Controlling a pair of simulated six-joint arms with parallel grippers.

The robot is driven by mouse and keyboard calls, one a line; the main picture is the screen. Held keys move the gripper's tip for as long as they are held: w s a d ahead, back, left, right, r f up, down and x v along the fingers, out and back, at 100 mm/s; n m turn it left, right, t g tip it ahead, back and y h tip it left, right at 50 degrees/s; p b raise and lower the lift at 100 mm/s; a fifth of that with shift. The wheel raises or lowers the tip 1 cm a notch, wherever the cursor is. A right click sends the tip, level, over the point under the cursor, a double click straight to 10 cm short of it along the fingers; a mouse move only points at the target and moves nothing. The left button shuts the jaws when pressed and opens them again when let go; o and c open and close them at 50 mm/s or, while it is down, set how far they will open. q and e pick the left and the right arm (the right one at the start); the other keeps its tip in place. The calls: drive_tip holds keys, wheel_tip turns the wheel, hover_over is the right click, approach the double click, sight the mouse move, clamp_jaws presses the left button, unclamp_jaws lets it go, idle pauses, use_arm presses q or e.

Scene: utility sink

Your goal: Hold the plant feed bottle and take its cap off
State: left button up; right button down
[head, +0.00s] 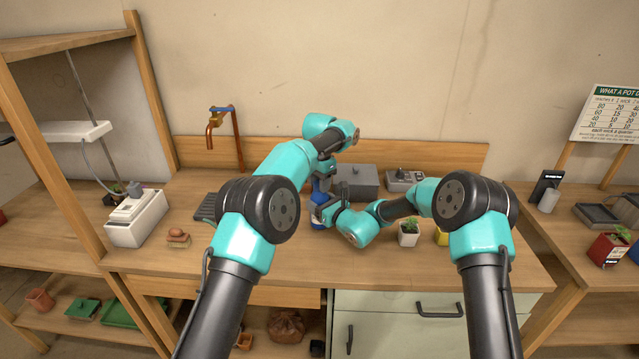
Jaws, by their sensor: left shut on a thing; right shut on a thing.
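The plant feed bottle (317,199) is a small blue bottle standing upright on the wooden worktop, mostly covered by my grippers. My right gripper (322,213) reaches in from the right and is shut on the bottle's body, low down. My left gripper (321,184) points down from above and is shut at the top of the bottle, where the cap would be. The cap is hidden by the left gripper, so I cannot tell whether it is still seated on the neck.
Behind the bottle are a grey box (358,181) and a grey device (404,180). A small potted plant (409,232) and a yellow pot (441,236) stand to the right. A white appliance (137,217) and terracotta-coloured pieces (178,238) are on the left. The front worktop is clear.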

use_arm(q)
drive_tip(key=n, duration=0.6)
drive_tip(key=shift+n, duration=0.3)
drive_tip(key=n, duration=0.6)
drive_tip(key=shift+n, duration=0.3)
drive_tip(key=n, duration=1.3)
drive_tip(key=shift+r+n, duration=0.1)
drive_tip(key=shift+n, duration=0.2)
drive_tip(key=shift+r, duration=0.7)
drive_tip(key=shift+r, duration=0.3)
drive_tip(key=shift+r, duration=0.15)
